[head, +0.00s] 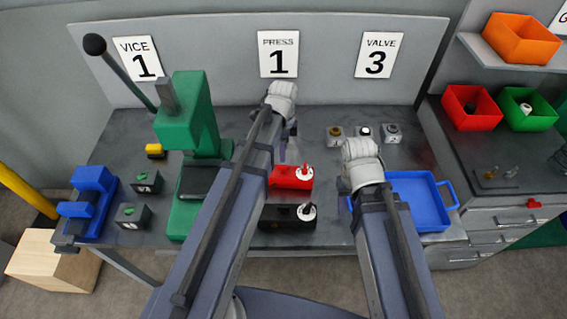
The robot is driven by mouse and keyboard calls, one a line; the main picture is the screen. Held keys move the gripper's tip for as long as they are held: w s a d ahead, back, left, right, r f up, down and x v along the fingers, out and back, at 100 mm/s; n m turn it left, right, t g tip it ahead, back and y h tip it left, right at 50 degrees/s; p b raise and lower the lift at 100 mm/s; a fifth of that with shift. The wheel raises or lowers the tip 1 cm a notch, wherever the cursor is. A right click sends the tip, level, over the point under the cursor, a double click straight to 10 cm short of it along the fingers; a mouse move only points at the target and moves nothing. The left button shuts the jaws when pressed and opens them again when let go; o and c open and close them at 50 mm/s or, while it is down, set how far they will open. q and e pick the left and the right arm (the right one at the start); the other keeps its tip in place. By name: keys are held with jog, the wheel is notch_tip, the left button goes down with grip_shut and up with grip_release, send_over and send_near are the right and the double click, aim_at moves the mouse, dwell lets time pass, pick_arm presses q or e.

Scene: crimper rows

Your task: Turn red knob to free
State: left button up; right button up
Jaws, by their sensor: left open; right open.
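A red box (284,178) stands on the bench in the middle, with a white dial and a small red knob (305,169) at its right end. Which way either knob points is too small to tell. My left gripper (284,152) hangs just behind and above the red box, open and empty, partly hidden by its own arm. My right gripper (348,204) is to the right of both boxes, open, mostly hidden behind its wrist and arm.
A green press (187,125) and a blue vice (91,190) stand at left. A blue tray (444,211) lies right of my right arm. Several small round valves (364,131) sit at the back. Red and green bins (471,108) are at far right.

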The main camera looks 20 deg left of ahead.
aim_at(283, 166)
pick_arm(q)
jog(key=shift+f+b, duration=3.3)
jog(key=shift+f, duration=0.25)
grip_shut()
